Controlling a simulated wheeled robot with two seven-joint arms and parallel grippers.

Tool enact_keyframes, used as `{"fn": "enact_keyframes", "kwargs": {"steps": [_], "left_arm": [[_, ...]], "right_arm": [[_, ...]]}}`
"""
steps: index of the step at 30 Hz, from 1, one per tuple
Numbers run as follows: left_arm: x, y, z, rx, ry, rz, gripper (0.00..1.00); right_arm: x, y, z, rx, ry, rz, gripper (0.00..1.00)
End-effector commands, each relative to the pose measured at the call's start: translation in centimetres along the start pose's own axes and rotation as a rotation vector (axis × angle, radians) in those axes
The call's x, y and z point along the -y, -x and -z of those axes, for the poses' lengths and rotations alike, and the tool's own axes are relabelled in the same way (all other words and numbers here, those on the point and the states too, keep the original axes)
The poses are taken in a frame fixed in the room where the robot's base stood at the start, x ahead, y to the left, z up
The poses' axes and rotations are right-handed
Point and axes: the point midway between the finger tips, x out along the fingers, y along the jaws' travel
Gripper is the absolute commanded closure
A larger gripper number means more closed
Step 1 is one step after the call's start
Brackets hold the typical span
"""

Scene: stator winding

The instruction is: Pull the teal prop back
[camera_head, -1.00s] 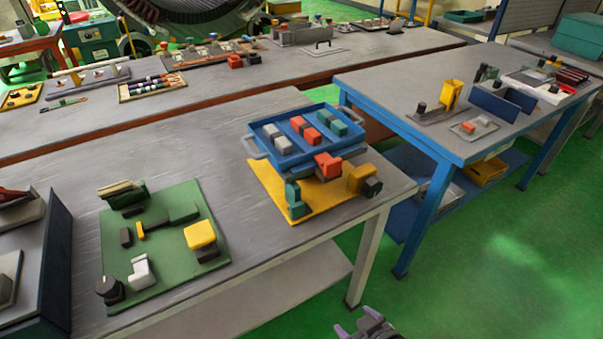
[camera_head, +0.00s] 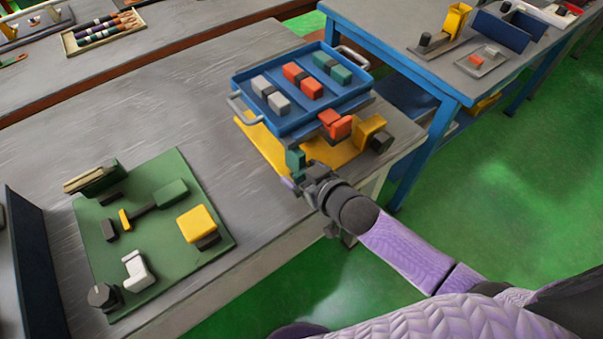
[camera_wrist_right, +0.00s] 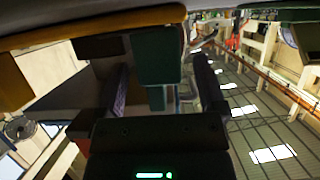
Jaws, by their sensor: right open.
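The teal prop (camera_head: 295,160) stands at the front of the yellow plate (camera_head: 258,146), by the blue tray (camera_head: 240,90). My right gripper (camera_head: 300,180) is at the prop's near side, at the table's front edge. In the right wrist view the teal prop (camera_wrist_right: 157,58) shows between the two open fingers of my right gripper (camera_wrist_right: 160,92). I cannot tell whether either finger touches it. The lower part of the prop is partly hidden by the gripper in the head view. My left gripper is not in view.
An orange-red block (camera_head: 336,125) and a yellow block with a dark end (camera_head: 370,130) stand right of the prop. The tray holds several grey, red and green blocks. A green board (camera_head: 165,255) with parts lies at left. Bare table lies between.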

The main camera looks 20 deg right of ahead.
Motion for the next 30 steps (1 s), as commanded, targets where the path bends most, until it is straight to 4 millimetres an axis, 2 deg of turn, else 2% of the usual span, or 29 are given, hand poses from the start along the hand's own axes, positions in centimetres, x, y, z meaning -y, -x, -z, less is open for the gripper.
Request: {"fn": "enact_keyframes", "kwargs": {"steps": [9, 21, 22, 30], "left_arm": [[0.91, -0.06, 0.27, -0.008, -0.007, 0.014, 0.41], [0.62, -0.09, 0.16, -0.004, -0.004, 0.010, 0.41], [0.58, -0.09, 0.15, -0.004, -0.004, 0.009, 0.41], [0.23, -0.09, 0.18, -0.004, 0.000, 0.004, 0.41]], "right_arm": [[0.01, -0.39, 0.07, 0.000, 0.000, 0.000, 0.12], [0.01, -0.37, 0.04, 0.000, 0.000, 0.000, 0.97], [0.01, -0.37, 0.04, 0.000, 0.001, 0.000, 1.00], [0.01, -0.35, 0.03, 0.001, 0.000, 0.000, 1.00]]}}
